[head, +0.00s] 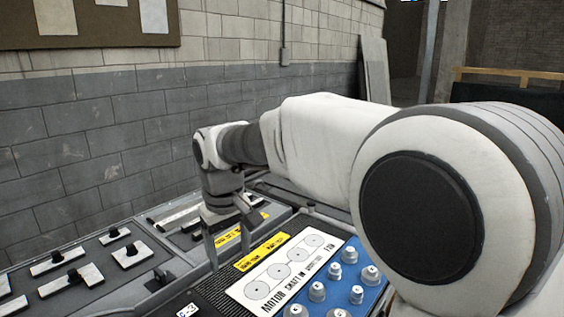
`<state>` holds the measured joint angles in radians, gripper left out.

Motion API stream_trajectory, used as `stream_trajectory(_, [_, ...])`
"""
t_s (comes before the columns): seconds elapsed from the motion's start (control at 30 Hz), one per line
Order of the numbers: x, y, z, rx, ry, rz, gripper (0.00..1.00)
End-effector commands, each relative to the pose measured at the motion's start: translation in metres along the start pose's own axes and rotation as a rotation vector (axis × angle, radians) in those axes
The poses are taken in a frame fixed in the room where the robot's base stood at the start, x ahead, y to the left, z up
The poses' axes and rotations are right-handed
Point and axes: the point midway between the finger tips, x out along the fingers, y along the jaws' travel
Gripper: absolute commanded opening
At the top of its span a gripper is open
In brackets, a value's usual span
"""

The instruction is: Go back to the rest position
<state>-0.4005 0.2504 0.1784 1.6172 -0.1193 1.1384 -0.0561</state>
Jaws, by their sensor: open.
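My gripper (234,250) hangs from the end of my white arm, left of the picture's middle, with its fingers pointing down. The fingers are spread and nothing shows between them. It is over the bench, at the left end of a panel with a white label strip (285,270) marked "MOTOR SHAFT". I cannot tell how high the fingertips are above the surface. My own arm hides much of the right side.
A blue tray (351,258) with several silver knobbed parts lies right of the label strip. A grey tray (88,247) with several metal blocks is at left. Yellow labels (262,251) lie near the gripper. A block wall (110,140) stands behind.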

Motion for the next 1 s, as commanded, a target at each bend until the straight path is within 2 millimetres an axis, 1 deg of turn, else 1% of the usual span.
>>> stream_trajectory(0.03, [-0.011, 0.011, 0.014, 0.032, 0.016, 0.011, 0.73])
stream_trajectory(0.2, [-0.035, 0.039, 0.06, 0.131, 0.06, 0.041, 0.73])
stream_trajectory(0.33, [-0.049, 0.056, 0.098, 0.211, 0.096, 0.06, 0.73])
stream_trajectory(0.5, [-0.06, 0.07, 0.149, 0.316, 0.143, 0.084, 0.73])
stream_trajectory(0.63, [-0.064, 0.076, 0.188, 0.398, 0.182, 0.099, 0.73])
stream_trajectory(0.8, [-0.062, 0.078, 0.237, 0.502, 0.234, 0.117, 0.73])
stream_trajectory(0.9, [-0.058, 0.076, 0.262, 0.559, 0.264, 0.124, 0.73])
stream_trajectory(1.0, [-0.052, 0.073, 0.282, 0.605, 0.288, 0.129, 0.73])
